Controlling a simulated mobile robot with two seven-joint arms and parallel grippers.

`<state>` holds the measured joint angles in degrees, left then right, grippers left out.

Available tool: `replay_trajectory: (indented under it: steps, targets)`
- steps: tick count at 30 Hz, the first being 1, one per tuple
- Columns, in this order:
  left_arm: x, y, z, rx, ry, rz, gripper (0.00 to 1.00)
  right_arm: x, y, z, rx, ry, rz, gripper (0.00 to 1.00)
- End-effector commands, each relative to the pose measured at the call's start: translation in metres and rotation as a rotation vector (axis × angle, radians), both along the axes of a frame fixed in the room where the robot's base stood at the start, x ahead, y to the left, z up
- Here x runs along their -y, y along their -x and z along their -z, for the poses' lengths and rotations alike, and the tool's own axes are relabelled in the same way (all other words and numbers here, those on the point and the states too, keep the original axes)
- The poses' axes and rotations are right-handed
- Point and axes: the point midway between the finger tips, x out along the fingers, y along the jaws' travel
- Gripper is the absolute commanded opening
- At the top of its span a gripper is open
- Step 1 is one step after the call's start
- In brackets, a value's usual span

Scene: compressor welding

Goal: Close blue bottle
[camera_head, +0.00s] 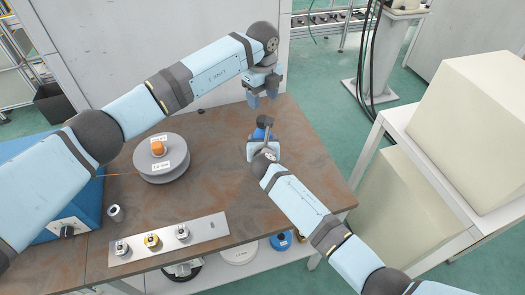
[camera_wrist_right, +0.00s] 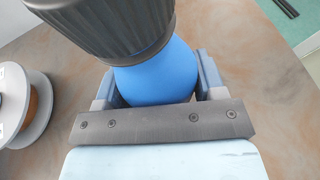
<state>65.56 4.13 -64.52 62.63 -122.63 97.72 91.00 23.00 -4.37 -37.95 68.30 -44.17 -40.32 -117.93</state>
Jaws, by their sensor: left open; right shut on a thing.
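The blue bottle (camera_wrist_right: 158,82) stands near the back right of the brown table, and it also shows in the head view (camera_head: 259,133). A dark grey ribbed cap (camera_wrist_right: 110,25) sits over its top; it shows in the head view as a dark top (camera_head: 264,121). I cannot tell how tight the cap is. My right gripper (camera_wrist_right: 160,88) is shut on the bottle's blue body, a finger on each side. My left gripper (camera_head: 263,99) is open and empty, above and beyond the bottle near the table's back edge, fingers pointing down.
A grey spool (camera_head: 160,172) with an orange top lies left of the bottle. A metal plate (camera_head: 205,232) holds several small parts at the front. A small white roll (camera_head: 116,213) and a blue box (camera_head: 75,215) are at the left. A white bench (camera_head: 395,120) carries beige blocks at right.

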Motion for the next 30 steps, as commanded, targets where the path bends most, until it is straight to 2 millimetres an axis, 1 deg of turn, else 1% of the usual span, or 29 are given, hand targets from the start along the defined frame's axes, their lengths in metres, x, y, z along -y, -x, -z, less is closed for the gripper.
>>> replay_trajectory:
  steps: [8, 11, 14, 21, 24, 27, 30]
  targets:
    - [0.0, 0.0, 0.0, 0.0, 0.0, -0.005, 0.57, 0.0, 0.0, 0.0, -0.001, 0.0, 0.0, 0.0]
    - [0.0, 0.0, 0.003, -0.001, 0.001, -0.004, 0.57, 0.0, 0.0, 0.0, -0.001, 0.0, 0.0, 0.0]
    - [0.0, 0.0, 0.012, -0.002, 0.001, -0.005, 0.57, 0.0, 0.0, 0.001, -0.001, 0.0, 0.0, 0.0]
    - [0.0, 0.001, 0.049, -0.004, 0.0, -0.004, 0.57, 0.0, 0.0, 0.0, -0.001, 0.0, 0.0, 0.0]
    - [0.001, 0.001, 0.063, -0.002, 0.001, -0.004, 0.57, 0.0, 0.0, 0.0, -0.001, 0.0, 0.0, 0.0]
    - [0.0, 0.0, 0.073, -0.002, 0.001, -0.004, 0.57, 0.0, 0.0, 0.0, -0.001, 0.0, 0.0, 0.0]
    - [0.0, 0.0, 0.078, 0.0, 0.0, -0.003, 0.57, 0.0, 0.0, 0.0, -0.001, 0.0, 0.0, 0.0]
